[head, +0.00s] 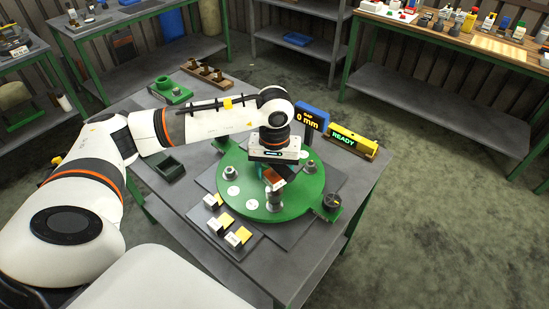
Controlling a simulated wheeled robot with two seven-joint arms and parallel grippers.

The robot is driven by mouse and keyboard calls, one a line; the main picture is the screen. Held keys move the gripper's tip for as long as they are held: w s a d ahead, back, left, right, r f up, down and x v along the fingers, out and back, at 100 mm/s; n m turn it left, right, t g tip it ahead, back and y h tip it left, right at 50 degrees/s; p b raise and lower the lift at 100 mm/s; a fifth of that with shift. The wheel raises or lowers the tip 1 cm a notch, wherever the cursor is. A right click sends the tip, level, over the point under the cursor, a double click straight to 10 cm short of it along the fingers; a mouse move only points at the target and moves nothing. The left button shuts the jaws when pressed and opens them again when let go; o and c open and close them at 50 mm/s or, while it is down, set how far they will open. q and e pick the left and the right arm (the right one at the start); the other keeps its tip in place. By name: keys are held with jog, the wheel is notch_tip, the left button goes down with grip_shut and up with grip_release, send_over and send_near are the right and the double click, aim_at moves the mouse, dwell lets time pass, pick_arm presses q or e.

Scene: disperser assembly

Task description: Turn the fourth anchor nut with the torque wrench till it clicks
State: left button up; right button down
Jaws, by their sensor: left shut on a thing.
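The round green disperser base (240,206) sits on a grey plate on the table. My left gripper (273,172) is low over its middle, fingers pointing down, shut on what looks like the torque wrench (274,183), of which a small orange-red and dark part shows. A grey upright cylinder (275,201) stands just below it, near the front of the disc; I cannot tell whether it is the wrench's socket or a fitting. Grey anchor nuts show at the left (229,170) and right (309,167) of the disc. The gripper hides the back part. My right gripper is out of view.
A blue display (312,117) reads 0 mm and a yellow-framed display (352,142) reads READY at the back right. Several yellow-and-white blocks (238,237) lie at the front left. A dark green tray (169,167) and a brown rack (207,75) stand left and behind.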

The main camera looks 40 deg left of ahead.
pick_arm(q)
jog(key=shift+f+n+b, duration=0.15)
jog(key=shift+n+b, duration=0.55)
jog(key=shift+b, duration=0.25)
jog(key=n+b, duration=0.1)
jog(key=n, duration=0.1)
jog(key=shift+f+n, duration=0.1)
jog(key=shift+n, duration=0.2)
jog(key=n+b, duration=0.1)
jog(key=n, duration=0.4)
jog(key=shift+w+f, duration=0.1)
jog(key=shift+f, duration=0.05)
jog(key=n+b, duration=0.1)
jog(key=n, duration=0.1)
jog(key=shift+n, duration=0.8)
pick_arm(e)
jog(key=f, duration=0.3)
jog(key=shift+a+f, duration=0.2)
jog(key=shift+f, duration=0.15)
pick_arm(q)
jog(key=shift+f, duration=0.15)
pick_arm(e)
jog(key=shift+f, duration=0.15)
pick_arm(q)
jog(key=shift+f+b, duration=0.7)
jog(key=shift+b, duration=0.15)
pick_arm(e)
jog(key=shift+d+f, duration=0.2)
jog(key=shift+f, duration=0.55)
